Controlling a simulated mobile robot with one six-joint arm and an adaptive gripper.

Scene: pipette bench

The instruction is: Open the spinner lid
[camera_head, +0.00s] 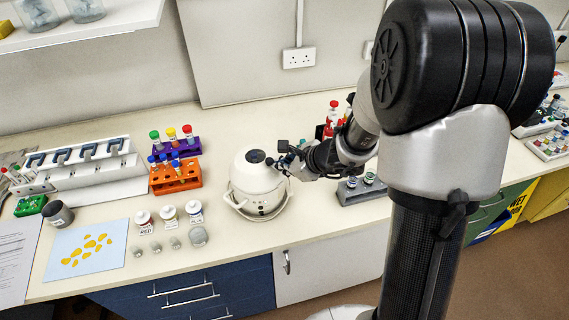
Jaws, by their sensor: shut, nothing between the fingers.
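The spinner (262,202) is a white, rounded machine near the middle of the bench. Its domed white lid (248,172) has a dark round patch on top and appears to be down on the body. A pale curved loop shows around the lower front of the spinner. My gripper (277,158) is shut and empty, at the upper right side of the lid, close to the dark patch. I cannot tell whether the fingertips touch the lid. The gripper and wrist hide part of the lid's right and back side.
Orange (176,178) and purple (173,147) tube racks stand left of the spinner. Several small jars, such as a white-capped one (168,214), stand to its front left. A grey rack (360,189) and red-capped tubes (333,110) are to the right. Bench in front of the spinner is clear.

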